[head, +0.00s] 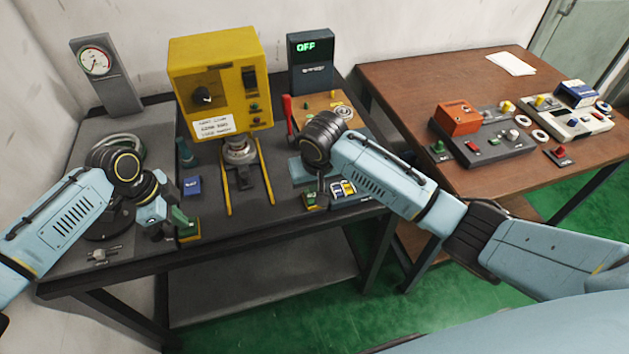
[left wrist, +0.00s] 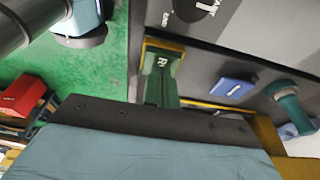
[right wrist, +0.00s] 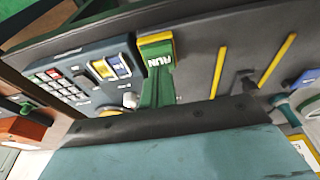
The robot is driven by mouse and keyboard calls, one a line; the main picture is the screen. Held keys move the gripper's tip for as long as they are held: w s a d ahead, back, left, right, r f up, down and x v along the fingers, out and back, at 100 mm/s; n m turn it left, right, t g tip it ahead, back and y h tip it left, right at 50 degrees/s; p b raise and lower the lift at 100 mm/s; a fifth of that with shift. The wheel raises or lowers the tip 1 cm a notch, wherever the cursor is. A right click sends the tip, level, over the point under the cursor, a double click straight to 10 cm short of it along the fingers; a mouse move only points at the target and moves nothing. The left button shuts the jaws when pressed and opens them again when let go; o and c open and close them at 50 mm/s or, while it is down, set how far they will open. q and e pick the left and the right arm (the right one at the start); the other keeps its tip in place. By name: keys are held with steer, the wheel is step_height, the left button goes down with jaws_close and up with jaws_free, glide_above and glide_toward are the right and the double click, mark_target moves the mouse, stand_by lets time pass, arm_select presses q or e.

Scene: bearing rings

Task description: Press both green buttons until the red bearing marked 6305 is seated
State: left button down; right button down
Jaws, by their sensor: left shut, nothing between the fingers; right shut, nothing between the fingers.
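The yellow press (head: 210,75) stands at the back of the dark table. A silvery part (head: 238,150) sits under it; I cannot make out a red bearing or the mark 6305. The left green button (head: 189,232) is on a yellow-edged base; it also shows in the left wrist view (left wrist: 162,58). My left gripper (head: 180,217) is shut and empty at this button. The right green button (head: 310,198), marked RUN in the right wrist view (right wrist: 157,58), is right of the press. My right gripper (head: 319,190) is shut and empty close above it. Contact is unclear at both buttons.
A dial gauge (head: 97,62) stands at back left and a display reading OFF (head: 310,65) at back right. A blue block (head: 193,185) and yellow rails (head: 266,175) lie between my grippers. A brown table (head: 420,85) with control boxes is at right.

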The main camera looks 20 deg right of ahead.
steer(key=shift+x, duration=0.8)
steer(key=shift+s, duration=0.2)
steer(key=shift+r, duration=0.2)
arm_select(q)
steer(key=shift+f, duration=0.15)
arm_select(e)
steer(key=shift+f, duration=0.15)
